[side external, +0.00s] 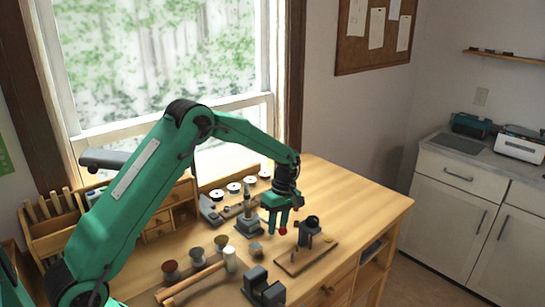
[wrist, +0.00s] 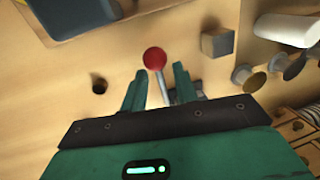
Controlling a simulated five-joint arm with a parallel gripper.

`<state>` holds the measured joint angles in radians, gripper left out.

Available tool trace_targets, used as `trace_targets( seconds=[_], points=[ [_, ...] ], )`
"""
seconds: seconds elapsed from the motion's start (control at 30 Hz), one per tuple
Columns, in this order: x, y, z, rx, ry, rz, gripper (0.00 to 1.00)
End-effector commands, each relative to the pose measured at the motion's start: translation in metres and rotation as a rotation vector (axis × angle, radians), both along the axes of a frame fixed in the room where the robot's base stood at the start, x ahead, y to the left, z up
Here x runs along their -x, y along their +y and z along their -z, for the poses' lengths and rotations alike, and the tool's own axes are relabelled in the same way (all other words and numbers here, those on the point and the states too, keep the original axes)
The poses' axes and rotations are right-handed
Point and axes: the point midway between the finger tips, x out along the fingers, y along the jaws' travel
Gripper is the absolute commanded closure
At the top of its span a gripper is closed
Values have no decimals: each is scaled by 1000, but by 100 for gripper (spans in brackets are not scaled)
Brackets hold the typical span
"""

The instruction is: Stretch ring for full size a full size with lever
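A lever with a red ball knob (side external: 282,231) shows just below my gripper in the side view. In the wrist view the red knob (wrist: 154,59) stands slightly beyond the fingertips, and its pale metal shaft runs back between the fingers. My gripper (side external: 279,222) points down over the bench. In the wrist view my gripper (wrist: 158,80) has its fingers apart on either side of the shaft, with a clear gap on the left. A grey metal tool with an upright post (side external: 248,222) stands just left of my gripper. I cannot make out the ring.
A wooden board (side external: 296,262) with a dark device (side external: 308,230) lies to the right. A dark grey vise-like block (side external: 263,287) sits at the front. The bench's right side is clear.

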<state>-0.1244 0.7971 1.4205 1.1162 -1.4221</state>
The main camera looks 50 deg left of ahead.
Motion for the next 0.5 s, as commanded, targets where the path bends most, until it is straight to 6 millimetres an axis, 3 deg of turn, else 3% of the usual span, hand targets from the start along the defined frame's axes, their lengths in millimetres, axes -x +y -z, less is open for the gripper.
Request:
trace_targets(
  seconds=[0.03,0.13,0.5],
  points=[
    [0,0,0,0,0,0,80],
    [0,0,0,0,0,0,100],
    [0,0,-1,0,1,2,100]
  ],
)
